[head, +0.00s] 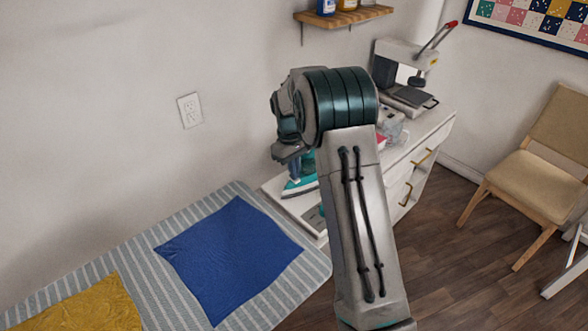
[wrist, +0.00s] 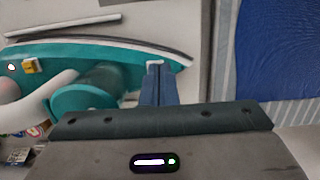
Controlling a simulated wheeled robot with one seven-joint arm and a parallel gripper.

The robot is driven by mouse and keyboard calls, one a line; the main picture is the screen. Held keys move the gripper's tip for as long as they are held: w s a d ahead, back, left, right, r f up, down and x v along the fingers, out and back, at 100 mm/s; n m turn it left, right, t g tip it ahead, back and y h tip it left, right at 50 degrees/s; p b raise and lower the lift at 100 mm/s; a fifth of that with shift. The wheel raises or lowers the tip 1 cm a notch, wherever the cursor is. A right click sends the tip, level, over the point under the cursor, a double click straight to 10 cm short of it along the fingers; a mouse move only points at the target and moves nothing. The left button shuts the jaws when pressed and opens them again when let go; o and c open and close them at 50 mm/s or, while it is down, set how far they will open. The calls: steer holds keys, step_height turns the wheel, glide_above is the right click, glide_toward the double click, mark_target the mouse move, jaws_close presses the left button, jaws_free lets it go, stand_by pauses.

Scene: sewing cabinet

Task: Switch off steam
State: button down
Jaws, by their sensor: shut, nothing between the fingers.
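The teal and white iron (head: 298,186) stands on the white surface beyond the ironing board, partly hidden behind my arm. In the wrist view its teal body (wrist: 85,97) fills the left side. A small yellow part (wrist: 31,66) sits on the iron at the far left, beside a small light-coloured dot (wrist: 11,66). My gripper (wrist: 156,66) is shut and empty. Its fingertips are close to the teal edge of the iron, well to the right of the yellow part. I cannot tell whether they touch. The head view hides the fingertips.
The striped ironing board (head: 306,284) holds a blue cloth (head: 230,260) and a yellow cloth (head: 85,309). A press machine (head: 405,85) stands at the back of the white cabinet (head: 432,150). A chair (head: 530,185) stands right. The floor between is free.

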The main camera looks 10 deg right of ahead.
steer(key=shift+s+f+t+b, duration=0.1)
steer(key=shift+f+t+b, duration=0.3)
steer(key=shift+b, duration=0.5)
steer(key=shift+s+d+f+y+b, duration=0.1)
steer(key=shift+y+b, duration=0.2)
steer(key=shift+b, duration=0.1)
steer(key=shift+r+p, duration=0.25)
steer(key=shift+p, duration=0.05)
steer(key=shift+f, duration=0.1)
steer(key=shift+w+a+p, duration=0.45)
steer(key=shift+w, duration=0.25)
